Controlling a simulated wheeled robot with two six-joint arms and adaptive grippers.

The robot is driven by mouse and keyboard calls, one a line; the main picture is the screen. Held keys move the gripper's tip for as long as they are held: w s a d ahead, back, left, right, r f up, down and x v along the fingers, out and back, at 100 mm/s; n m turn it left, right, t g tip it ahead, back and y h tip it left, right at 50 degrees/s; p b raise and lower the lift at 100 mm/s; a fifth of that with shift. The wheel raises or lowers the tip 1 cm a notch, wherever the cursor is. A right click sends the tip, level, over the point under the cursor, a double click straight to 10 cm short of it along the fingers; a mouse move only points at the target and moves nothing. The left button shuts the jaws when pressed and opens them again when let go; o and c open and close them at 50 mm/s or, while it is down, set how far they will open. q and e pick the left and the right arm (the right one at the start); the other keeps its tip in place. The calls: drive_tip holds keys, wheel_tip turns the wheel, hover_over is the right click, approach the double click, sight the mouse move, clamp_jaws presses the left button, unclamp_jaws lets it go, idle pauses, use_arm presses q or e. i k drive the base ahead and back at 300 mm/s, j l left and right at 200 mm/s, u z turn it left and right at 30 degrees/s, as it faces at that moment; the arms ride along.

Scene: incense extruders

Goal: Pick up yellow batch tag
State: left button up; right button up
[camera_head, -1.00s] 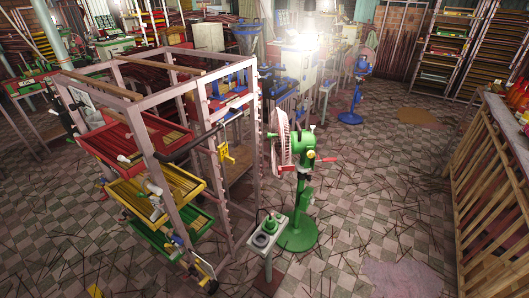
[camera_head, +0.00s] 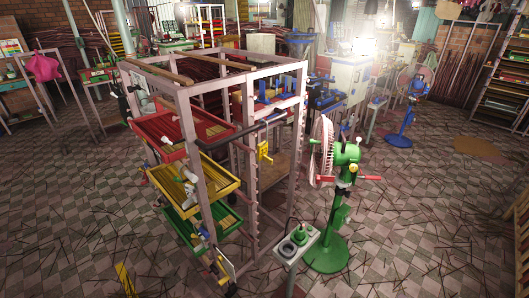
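A yellow piece (camera_head: 125,280) lies on the floor at the lower left edge of the picture. It is small, and I cannot tell whether it is a tag. Another small yellow piece (camera_head: 264,152) hangs on the right side of the metal rack (camera_head: 203,160); its exact form is too small to tell. Neither of my grippers is in view.
The rack holds a red tray (camera_head: 165,150), a yellow tray (camera_head: 225,183) and a green tray (camera_head: 222,222). A green fan (camera_head: 333,215) stands right of it, beside a small stand (camera_head: 297,243). Tiled floor is open at left and right, strewn with thin sticks.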

sight(262, 148)
drive_tip(key=j+z, duration=0.8)
drive_tip(key=i+l, duration=0.05)
drive_tip(key=l, duration=0.05)
